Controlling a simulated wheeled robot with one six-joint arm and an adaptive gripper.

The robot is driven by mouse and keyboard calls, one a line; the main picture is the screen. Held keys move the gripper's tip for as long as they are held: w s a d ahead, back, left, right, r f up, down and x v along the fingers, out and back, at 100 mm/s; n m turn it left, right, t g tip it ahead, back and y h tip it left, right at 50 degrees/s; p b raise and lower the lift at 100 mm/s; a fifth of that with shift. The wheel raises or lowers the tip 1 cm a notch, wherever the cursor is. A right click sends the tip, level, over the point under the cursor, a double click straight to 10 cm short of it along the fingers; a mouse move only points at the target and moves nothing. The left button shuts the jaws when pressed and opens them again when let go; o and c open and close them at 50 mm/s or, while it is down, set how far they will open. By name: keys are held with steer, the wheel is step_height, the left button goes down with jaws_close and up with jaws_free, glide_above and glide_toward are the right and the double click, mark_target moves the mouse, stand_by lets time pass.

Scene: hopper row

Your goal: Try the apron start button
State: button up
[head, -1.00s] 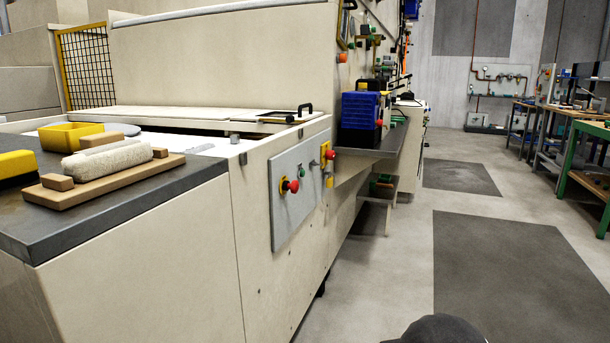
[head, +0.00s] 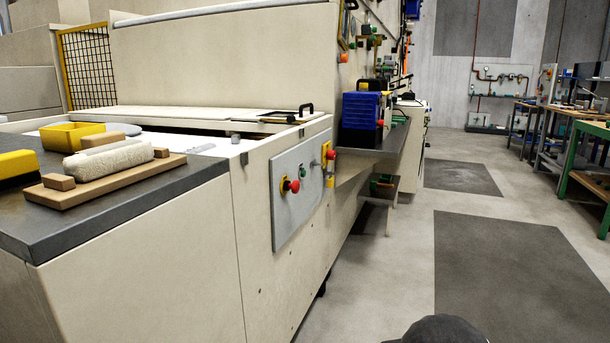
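A grey control panel (head: 296,220) is fixed to the front side of the cream machine (head: 200,262). On it sits a red knob or mushroom button (head: 293,186) on a yellow backing, at the left. A small green button (head: 303,174) is right of it. A second red button (head: 331,154) with a yellow part stands at the panel's upper right. I cannot read any labels, so I cannot tell which one is the apron start button. My gripper is not in view; a dark rounded part (head: 437,330) shows at the bottom edge.
A dark worktop (head: 130,208) at the left holds a yellow tray (head: 70,135) and a wooden board (head: 100,190) with a pale roller-like block. A grey shelf (head: 372,150) with blue bins (head: 361,110) juts out beyond the panel. The floor (head: 385,270) at the right is clear; workbenches (head: 560,115) stand farther right.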

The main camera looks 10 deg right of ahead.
jaws_close()
stand_by(1.1)
